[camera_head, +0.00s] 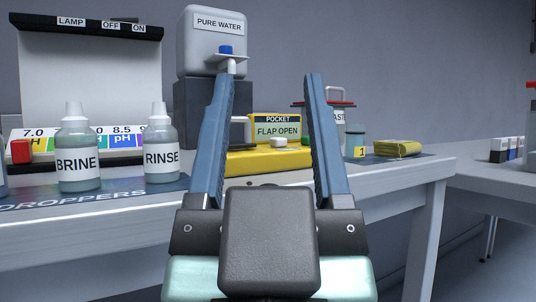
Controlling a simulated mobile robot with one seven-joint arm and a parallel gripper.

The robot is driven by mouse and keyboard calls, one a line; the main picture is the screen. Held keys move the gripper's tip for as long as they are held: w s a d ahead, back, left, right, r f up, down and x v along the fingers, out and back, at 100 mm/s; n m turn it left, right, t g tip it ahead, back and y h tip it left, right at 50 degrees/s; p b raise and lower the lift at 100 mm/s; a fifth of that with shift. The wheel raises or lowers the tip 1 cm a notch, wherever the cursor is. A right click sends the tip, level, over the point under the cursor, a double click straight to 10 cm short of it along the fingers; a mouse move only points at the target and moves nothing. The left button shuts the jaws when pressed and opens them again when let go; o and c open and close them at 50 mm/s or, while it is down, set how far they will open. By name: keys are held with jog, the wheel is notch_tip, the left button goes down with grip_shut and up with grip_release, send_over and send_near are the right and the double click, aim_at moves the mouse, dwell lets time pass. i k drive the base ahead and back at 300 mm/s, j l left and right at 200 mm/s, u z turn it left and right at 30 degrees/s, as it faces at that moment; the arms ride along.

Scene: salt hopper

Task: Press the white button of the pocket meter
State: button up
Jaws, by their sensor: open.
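The yellow pocket meter (268,162) lies on the bench ahead. Its raised display (277,131) reads "FLAP OPEN" under a "POCKET" label. A white button (280,142) sits on top of the meter in front of the display, with a green one (305,142) to its right. My gripper (271,80) is open and empty. Its two blue fingers frame the meter in the picture, one on each side. The left finger hides part of the meter's left side. I cannot tell the exact distance from the fingertips to the button.
A pure water tank (212,42) with a blue-topped tap stands behind. Brine (77,160) and rinse (161,152) bottles stand at left on a dropper mat.

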aim_at(276, 142)
jog(key=i+l+u, duration=0.15)
jog(key=l+u, duration=0.2)
jog(key=i+l+u, duration=0.1)
jog(key=l+u, duration=0.2)
jog(key=l, duration=0.3)
jog(key=l+u, duration=0.35)
jog(key=l, duration=0.15)
jog(key=k, duration=0.3)
